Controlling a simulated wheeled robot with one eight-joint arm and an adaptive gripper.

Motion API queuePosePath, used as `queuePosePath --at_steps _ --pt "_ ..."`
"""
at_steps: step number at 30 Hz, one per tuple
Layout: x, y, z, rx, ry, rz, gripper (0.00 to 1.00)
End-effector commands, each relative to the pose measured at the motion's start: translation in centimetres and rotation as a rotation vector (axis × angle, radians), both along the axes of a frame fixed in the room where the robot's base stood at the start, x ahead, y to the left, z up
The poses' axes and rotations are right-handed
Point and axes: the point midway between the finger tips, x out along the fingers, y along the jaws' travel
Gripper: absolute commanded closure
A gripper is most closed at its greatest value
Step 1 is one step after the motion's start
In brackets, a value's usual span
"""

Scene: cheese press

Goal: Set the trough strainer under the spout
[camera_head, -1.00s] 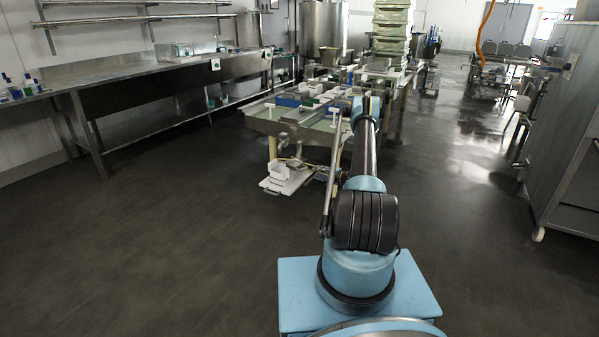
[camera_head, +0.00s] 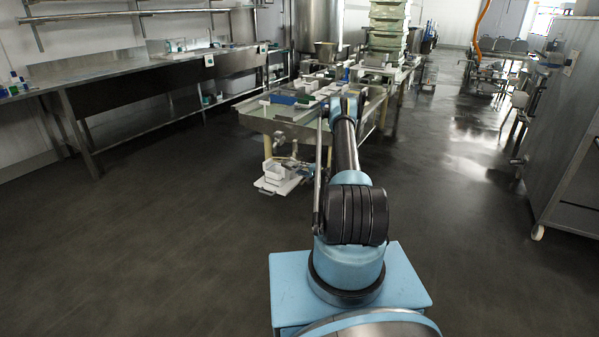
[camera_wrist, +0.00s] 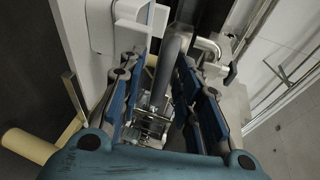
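In the head view, a metal valve spout (camera_head: 282,138) sticks out of the near end of the steel trough table (camera_head: 258,112). A bent metal pipe with a dark handle (camera_wrist: 212,48) shows at upper right in the wrist view. Low beneath the trough end is a white block on a flat white base (camera_head: 278,178). I cannot clearly pick out the strainer. My gripper (camera_wrist: 168,80) has its blue-padded fingers apart in the wrist view. A grey metal bar (camera_wrist: 171,62) shows between them, with no clear contact.
White and blue blocks (camera_head: 284,98) lie on the trough table. Stacked green crates (camera_head: 388,28) stand behind it. A long steel counter (camera_head: 130,84) runs along the left wall and a steel cabinet (camera_head: 572,140) stands at right. The floor around is clear.

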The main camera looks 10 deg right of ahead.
Motion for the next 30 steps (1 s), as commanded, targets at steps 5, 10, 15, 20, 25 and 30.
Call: queuePosePath --at_steps 5,10,15,20,25,30 --pt "0.0 0.2 0.0 0.0 0.0 0.002 0.73" --pt "0.0 0.3 0.0 0.0 0.0 0.002 1.0" --pt "0.0 0.3 -0.1 -0.001 0.0 0.001 1.0" --pt "0.0 0.1 -0.1 -0.003 0.0 -0.005 1.0" --pt "0.1 -0.8 -0.2 -0.004 0.0 -0.033 1.0" --pt "0.1 -1.4 -0.2 -0.005 0.0 -0.052 1.0"
